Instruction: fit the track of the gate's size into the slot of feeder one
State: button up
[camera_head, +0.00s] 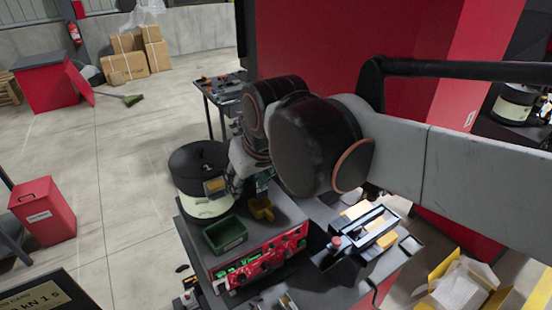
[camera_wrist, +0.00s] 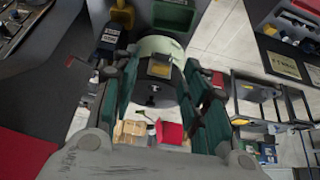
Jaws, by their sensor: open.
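A bowl feeder (camera_head: 199,160) with a black bowl and a cream base stands left of my arm in the head view. It also shows in the wrist view, cream body (camera_wrist: 158,46) and dark top. A small yellow-faced block (camera_head: 215,187) is at the feeder's side, and it appears between my fingers in the wrist view (camera_wrist: 160,70). I cannot tell whether it is a track or part of the slot. My gripper (camera_wrist: 160,62) is open, with green-padded fingers apart and no clear contact. In the head view my arm partly hides it. Gate and track sizes cannot be read.
A green bin (camera_head: 226,235) and a yellow bin (camera_head: 262,208) stand on the bench beside a red control panel (camera_head: 262,262). A dark fixture with pale and yellow parts (camera_head: 362,236) is at right. Another feeder (camera_head: 515,108) stands far right. The floor at left is open.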

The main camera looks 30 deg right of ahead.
jog(key=s+a+f+t, duration=0.1)
jog(key=s+f, duration=0.4)
jog(key=s, duration=0.1)
jog(key=shift+s+a, duration=0.2)
jog(key=shift+a, duration=0.1)
notch_tip(320, 180, down, 27)
jog(key=b, duration=2.7)
jog(key=shift+f+b, duration=0.2)
jog(key=shift+b, duration=0.1)
